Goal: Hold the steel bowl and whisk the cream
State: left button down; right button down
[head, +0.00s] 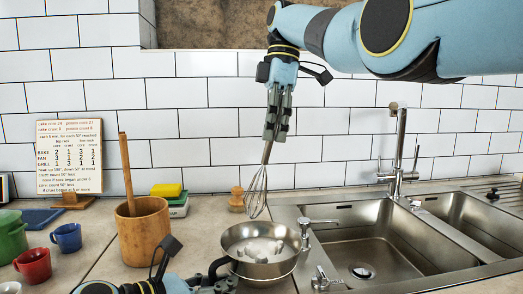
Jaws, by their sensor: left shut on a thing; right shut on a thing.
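The steel bowl (285,268) stands at the front, by the left edge of the sink, with white lumps of cream (262,248) inside. My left gripper (222,276) is at the bowl's left side, shut on it; the picture's lower edge cuts off part of that arm. My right gripper (270,136) is above the bowl, pointing down, shut on the handle of the whisk (257,190). The whisk hangs nearly upright, slightly tilted, its wire end just above the bowl's far rim and apart from the cream as far as I can see.
A wooden crock (145,235) with a wooden stick stands left of the bowl. The sink (375,245) and faucet (398,150) lie right.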

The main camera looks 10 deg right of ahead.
jog(key=n, duration=0.1)
jog(key=d+r+n, duration=0.1)
jog(key=shift+s+r+n+g, duration=0.25)
jog(key=shift+s+n+g, duration=0.05)
jog(key=shift+s+d+n, duration=0.1)
jog(key=shift+s+n, duration=0.05)
jog(key=shift+n, duration=0.25)
jog(key=w+d+x, duration=0.2)
jog(key=x, duration=1)
jog(key=shift+f, duration=0.3)
jog(key=shift+a, duration=1.15)
